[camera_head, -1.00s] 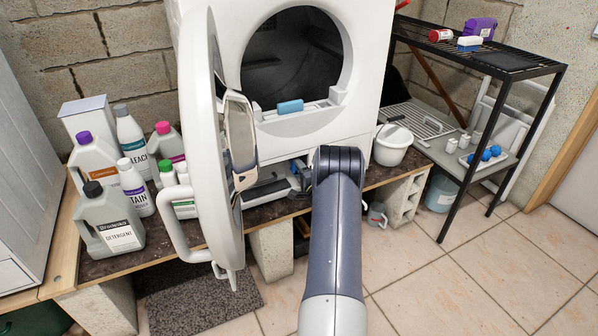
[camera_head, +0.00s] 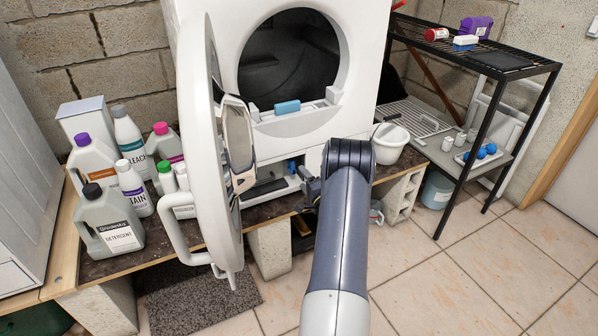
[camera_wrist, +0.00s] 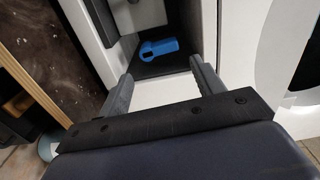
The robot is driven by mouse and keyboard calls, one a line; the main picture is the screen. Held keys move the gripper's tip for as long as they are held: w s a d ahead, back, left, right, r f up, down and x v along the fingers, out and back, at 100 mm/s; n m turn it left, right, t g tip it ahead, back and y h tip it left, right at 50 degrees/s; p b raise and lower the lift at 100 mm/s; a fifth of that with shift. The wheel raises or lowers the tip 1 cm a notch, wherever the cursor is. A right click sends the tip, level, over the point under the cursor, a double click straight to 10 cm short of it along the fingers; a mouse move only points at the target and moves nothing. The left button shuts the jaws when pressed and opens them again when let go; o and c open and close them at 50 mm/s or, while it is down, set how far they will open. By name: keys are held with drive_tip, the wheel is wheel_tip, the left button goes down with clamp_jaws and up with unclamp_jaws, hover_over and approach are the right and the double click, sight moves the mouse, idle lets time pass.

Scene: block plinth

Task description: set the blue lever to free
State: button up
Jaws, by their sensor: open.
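The blue lever (camera_wrist: 158,47) sits inside a dark recess low in the white machine; it shows in the wrist view just beyond my fingertips. In the head view a small blue part (camera_head: 303,171) shows in the same low recess, partly hidden by my arm. My gripper (camera_wrist: 160,72) is open and empty, its two grey fingers spread on either side of the lever's line, apart from it. In the head view my gripper (camera_head: 312,190) is at the front of the recess, mostly hidden behind my arm. The lever's markings are not readable.
The machine's round door (camera_head: 222,150) stands open left of my arm. A light blue piece (camera_head: 288,107) sits on the drum opening's lower lip. Several bottles (camera_head: 120,185) stand at left. A white bucket (camera_head: 390,143) stands right of the arm, by a black rack (camera_head: 500,80).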

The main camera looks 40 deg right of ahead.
sight(292, 166)
drive_tip(key=shift+p+v, duration=0.35)
drive_tip(key=shift+v, duration=1.95)
drive_tip(key=b+x, duration=0.3)
drive_tip(key=x, duration=0.8)
drive_tip(key=shift+s, duration=0.1)
